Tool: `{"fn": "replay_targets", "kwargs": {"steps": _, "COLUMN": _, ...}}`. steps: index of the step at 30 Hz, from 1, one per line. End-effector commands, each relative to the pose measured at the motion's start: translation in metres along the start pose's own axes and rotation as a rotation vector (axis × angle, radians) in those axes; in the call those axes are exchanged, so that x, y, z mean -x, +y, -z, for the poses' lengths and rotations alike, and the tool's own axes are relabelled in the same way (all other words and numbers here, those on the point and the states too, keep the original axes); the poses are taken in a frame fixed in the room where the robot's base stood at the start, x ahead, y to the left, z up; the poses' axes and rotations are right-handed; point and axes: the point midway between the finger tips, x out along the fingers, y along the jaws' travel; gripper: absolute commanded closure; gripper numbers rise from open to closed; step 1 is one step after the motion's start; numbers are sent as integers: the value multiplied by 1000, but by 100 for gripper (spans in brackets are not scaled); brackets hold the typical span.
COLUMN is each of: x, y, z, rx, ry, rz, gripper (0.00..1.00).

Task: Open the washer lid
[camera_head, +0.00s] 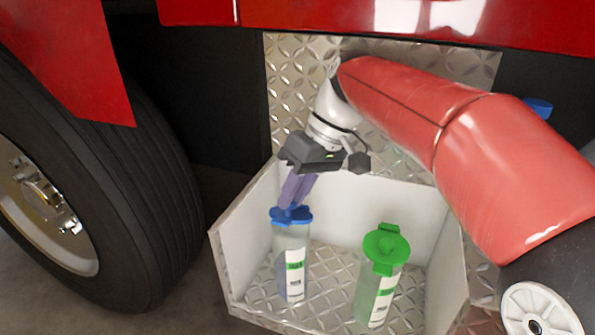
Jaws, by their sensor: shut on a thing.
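A translucent bottle with a white and green label (291,262) stands upright in the left part of the bin. A blue lid (283,217) sits on its top. My gripper (290,207) reaches down from above, its purple fingers shut on the upper part of the blue lid, which they partly cover. A second bottle (377,301) with a green lid (385,246) stands to the right in the same bin, apart from my gripper. No writing that marks either lid as the washer lid is readable.
The bottles stand in an open white-walled bin (327,196) with a diamond-plate floor. A large black tire (150,190) is at the left, and red bodywork (380,25) hangs above. A small blue part (538,107) shows behind my arm at the right.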

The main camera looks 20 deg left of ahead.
Motion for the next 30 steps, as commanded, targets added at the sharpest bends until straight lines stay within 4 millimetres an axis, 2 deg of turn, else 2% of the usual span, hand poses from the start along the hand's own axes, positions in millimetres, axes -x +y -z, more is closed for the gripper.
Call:
{"fn": "replay_targets", "kwargs": {"steps": 1, "x": 7, "y": -1, "z": 2, "rx": -13, "ry": -10, "rz": 22, "gripper": 100}}
{"fn": "replay_targets", "kwargs": {"steps": 3, "x": 8, "y": 0, "z": 3, "rx": -24, "ry": -22, "rz": 49, "gripper": 100}}
{"fn": "replay_targets", "kwargs": {"steps": 23, "x": 6, "y": 4, "z": 4, "rx": -49, "ry": -49, "rz": 114, "gripper": 100}}
{"fn": "replay_targets", "kwargs": {"steps": 24, "x": 6, "y": 4, "z": 4, "rx": -49, "ry": -49, "rz": 114, "gripper": 78}}
{"fn": "replay_targets", "kwargs": {"steps": 29, "x": 6, "y": 4, "z": 4, "rx": -48, "ry": -49, "rz": 114, "gripper": 57}}
{"fn": "replay_targets", "kwargs": {"steps": 30, "x": 6, "y": 4, "z": 4, "rx": -48, "ry": -49, "rz": 114, "gripper": 57}}
